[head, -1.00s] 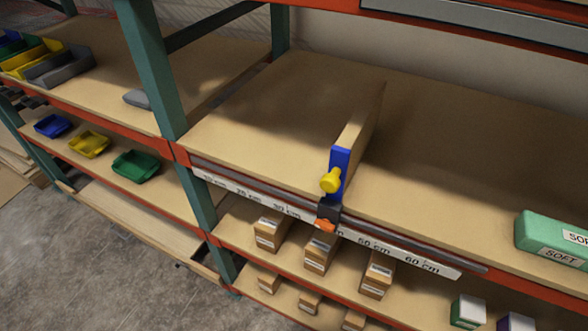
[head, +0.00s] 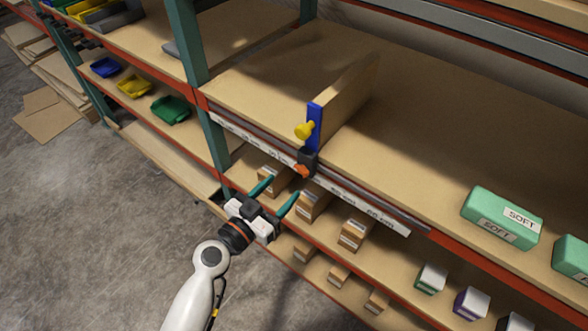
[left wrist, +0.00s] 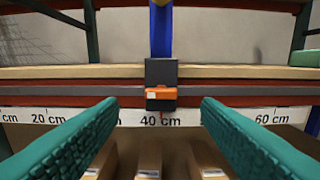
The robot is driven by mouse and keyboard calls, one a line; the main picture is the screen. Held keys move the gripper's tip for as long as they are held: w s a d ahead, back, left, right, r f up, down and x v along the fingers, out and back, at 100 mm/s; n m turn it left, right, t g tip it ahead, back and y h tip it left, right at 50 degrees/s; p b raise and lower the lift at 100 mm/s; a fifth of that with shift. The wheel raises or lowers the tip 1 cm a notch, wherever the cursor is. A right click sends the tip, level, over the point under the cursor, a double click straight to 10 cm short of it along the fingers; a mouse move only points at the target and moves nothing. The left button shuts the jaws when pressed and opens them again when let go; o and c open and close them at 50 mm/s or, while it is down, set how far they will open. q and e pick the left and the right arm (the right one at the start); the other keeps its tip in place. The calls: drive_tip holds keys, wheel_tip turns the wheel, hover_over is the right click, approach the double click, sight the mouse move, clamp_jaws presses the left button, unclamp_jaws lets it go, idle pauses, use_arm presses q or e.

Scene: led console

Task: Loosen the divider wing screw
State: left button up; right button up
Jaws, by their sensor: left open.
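The yellow wing screw (head: 304,131) sticks out from the blue front bracket (head: 315,125) of the upright wooden divider (head: 350,95) on the upper shelf. Below the bracket is a dark clamp block (head: 308,158) with an orange lever (head: 303,170) on the shelf's front rail. The clamp block (left wrist: 161,75), orange lever (left wrist: 162,95) and part of the blue bracket (left wrist: 161,28) show in the left wrist view, near the 40 cm mark; the yellow screw does not. My left gripper (head: 279,189) is open and empty, below and in front of the clamp. My right gripper is not in view.
A scale strip (head: 345,199) runs along the shelf front. Cardboard boxes (head: 354,235) stand on the shelf below, close to my left gripper. A green SOFT pack (head: 500,217) lies on the upper shelf at right. The shelf around the divider is clear.

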sight(299, 171)
use_arm(q)
drive_tip(key=p+x, duration=0.1)
drive_tip(key=x, duration=0.5)
drive_tip(key=shift+s, duration=0.1)
drive_tip(key=shift+c, duration=0.6)
drive_tip(key=c, duration=0.9)
